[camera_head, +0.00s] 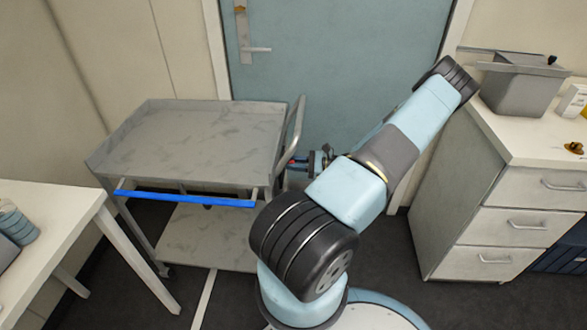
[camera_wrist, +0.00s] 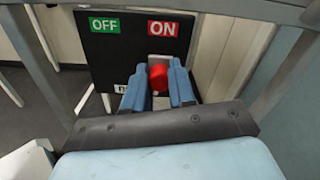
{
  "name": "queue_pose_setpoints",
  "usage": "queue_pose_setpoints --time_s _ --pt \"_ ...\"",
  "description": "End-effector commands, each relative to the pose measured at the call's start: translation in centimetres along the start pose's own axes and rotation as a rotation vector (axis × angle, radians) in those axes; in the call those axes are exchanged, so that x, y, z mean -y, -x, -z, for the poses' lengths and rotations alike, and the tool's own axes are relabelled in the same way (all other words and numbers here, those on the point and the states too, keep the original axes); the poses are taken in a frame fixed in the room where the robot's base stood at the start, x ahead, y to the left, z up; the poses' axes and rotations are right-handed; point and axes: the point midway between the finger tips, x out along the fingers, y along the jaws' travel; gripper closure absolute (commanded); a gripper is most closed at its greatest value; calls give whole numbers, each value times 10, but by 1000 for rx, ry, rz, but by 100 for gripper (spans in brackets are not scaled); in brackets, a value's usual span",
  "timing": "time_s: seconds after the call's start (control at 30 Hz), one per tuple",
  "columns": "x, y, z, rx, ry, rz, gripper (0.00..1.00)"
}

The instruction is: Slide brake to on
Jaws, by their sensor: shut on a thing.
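The brake is a black panel (camera_wrist: 104,58) with a green OFF label (camera_wrist: 104,25) on the left and a red ON label (camera_wrist: 163,29) on the right. Its red knob (camera_wrist: 158,76) sits below the ON label, at the right end of the panel. My gripper (camera_wrist: 158,86) has its blue fingers on both sides of the knob and is shut on it. Part of the panel's lower edge is hidden behind the fingers. In the head view my gripper (camera_head: 311,160) is at the right end of the grey cart (camera_head: 190,135), and the panel is hard to make out.
The cart has a blue front bar (camera_head: 185,199), a lower shelf and a curved handle (camera_head: 293,128) close to my gripper. A white table (camera_head: 60,215) stands at left, a drawer cabinet (camera_head: 500,215) at right. A blue-grey door (camera_head: 335,60) is behind.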

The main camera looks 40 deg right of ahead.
Motion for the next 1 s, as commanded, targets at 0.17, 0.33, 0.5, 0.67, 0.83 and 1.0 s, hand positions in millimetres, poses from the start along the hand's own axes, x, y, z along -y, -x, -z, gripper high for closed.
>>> queue_pose_setpoints --time_s 0.17,0.33,0.5,0.67,0.83,1.0 --pt "6 1 0 -5 6 9 100" --pt "6 1 0 -5 6 9 65" --pt "5 1 0 -4 5 7 50" --pt "4 1 0 -3 4 6 50" --pt "4 6 0 -3 4 7 50" --pt "4 28 1 -5 4 7 50"
